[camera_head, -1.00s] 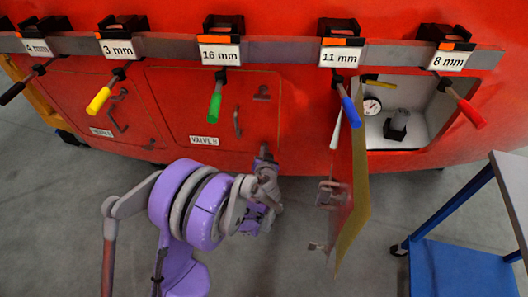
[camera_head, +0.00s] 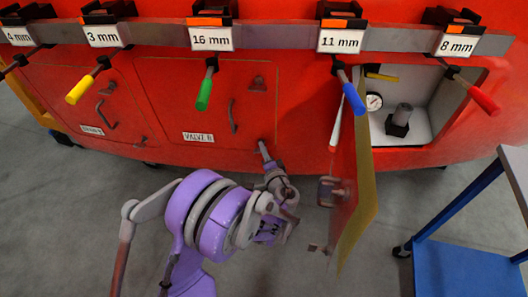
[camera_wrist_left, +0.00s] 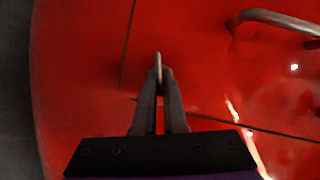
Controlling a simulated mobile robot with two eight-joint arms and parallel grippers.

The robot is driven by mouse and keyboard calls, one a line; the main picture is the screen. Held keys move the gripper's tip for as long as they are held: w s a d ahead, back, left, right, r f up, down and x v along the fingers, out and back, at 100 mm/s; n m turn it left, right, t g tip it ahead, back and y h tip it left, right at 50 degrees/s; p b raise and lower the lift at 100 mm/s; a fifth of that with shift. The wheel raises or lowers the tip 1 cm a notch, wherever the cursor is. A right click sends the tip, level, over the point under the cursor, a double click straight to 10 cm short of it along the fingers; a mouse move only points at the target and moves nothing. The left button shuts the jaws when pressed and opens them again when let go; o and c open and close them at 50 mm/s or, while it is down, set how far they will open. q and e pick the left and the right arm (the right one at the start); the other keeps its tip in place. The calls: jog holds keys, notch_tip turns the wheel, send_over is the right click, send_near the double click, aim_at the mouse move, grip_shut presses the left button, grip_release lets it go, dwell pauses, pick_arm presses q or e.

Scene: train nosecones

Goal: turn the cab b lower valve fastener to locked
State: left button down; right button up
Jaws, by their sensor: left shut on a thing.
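The closed red panel labelled VALVE B (camera_head: 165,105) is in the middle of the head view, with a handle (camera_head: 232,116) and an upper fastener (camera_head: 258,83) near its right side. My left gripper (camera_head: 263,146) reaches the panel's lower right corner, where the lower valve fastener is mostly hidden by the fingers. In the left wrist view, the fingers (camera_wrist_left: 158,88) are shut on a small grey piece, the lower valve fastener (camera_wrist_left: 157,62), right at the red surface beside the panel seams. Its exact angle cannot be told. My right gripper is not in view.
Coloured-handled tools, including a green one (camera_head: 204,90), hang from the labelled grey rail (camera_head: 270,38) above. An open door (camera_head: 357,190) sticks out to the right, beside a white compartment (camera_head: 440,100) with a gauge. A blue cart (camera_head: 455,268) stands at the right.

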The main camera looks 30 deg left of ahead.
pick_arm(q)
jog(key=shift+f+m+t+y+b, duration=0.15)
jog(key=shift+m+y+b, duration=0.1)
jog(key=shift+m+b, duration=0.35)
jog(key=shift+f+m+t+y+b, duration=0.15)
jog(key=shift+m+y+b, duration=0.1)
jog(key=shift+m, duration=0.55)
jog(key=shift+r, duration=0.1)
jog(key=c, duration=1)
grip_release()
jog(key=v, duration=0.7)
jog(key=shift+s+d, duration=0.15)
jog(key=shift+d, duration=0.1)
jog(key=shift+a, duration=0.1)
